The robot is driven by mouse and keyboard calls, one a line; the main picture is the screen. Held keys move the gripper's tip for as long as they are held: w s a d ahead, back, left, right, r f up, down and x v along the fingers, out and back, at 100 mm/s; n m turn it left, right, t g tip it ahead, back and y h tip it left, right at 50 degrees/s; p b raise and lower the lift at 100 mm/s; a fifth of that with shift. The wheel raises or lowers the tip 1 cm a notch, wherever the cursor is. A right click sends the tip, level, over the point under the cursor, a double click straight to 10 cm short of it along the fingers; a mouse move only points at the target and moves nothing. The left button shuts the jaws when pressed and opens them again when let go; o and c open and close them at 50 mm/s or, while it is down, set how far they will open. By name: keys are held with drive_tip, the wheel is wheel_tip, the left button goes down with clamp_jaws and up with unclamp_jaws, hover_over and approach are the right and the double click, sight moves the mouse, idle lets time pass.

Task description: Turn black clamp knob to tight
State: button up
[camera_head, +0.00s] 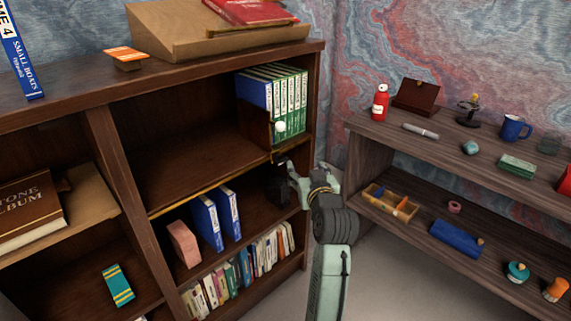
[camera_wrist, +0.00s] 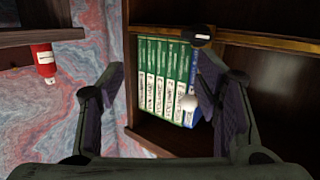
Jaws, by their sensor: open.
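A black knob (camera_wrist: 202,33) with a pale mark on it sits on the brass rail (camera_wrist: 270,42) along the shelf's front edge, in the wrist view. In the head view the rail (camera_head: 215,184) runs up to the right end of the shelf, where the knob is small and hard to make out beside my gripper. My gripper (camera_head: 280,173) is at the bookcase's right end, below that shelf edge. In the wrist view my gripper (camera_wrist: 162,75) is open with nothing between its fingers.
Green and blue binders (camera_head: 287,98) stand behind a dark bookend with a white ball (camera_head: 279,126). Blue binders (camera_head: 215,217) stand on the shelf below. A side shelf (camera_head: 440,140) at right holds a red bottle (camera_head: 380,102) and a blue mug (camera_head: 514,128). The upper shelf's middle is clear.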

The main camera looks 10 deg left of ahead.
sight(284, 162)
wheel_tip(284, 162, down, 4)
drive_tip(key=w+n+g+y, duration=0.2)
drive_tip(key=n+y, duration=0.1)
drive_tip(key=w+a+n+y, duration=0.1)
drive_tip(key=a+y, duration=0.1)
drive_tip(key=w+a+n+g+y+p, duration=0.1)
drive_tip(key=w+a+y, duration=0.1)
drive_tip(key=w+a+n+g+y+p, duration=0.1)
drive_tip(key=w+a+y, duration=0.1)
drive_tip(key=shift+w+a+r+n, duration=0.25)
drive_tip(key=shift+a+r+n, duration=0.05)
drive_tip(key=shift+a+r, duration=0.05)
drive_tip(key=c, duration=1.2)
drive_tip(key=shift+o, duration=0.2)
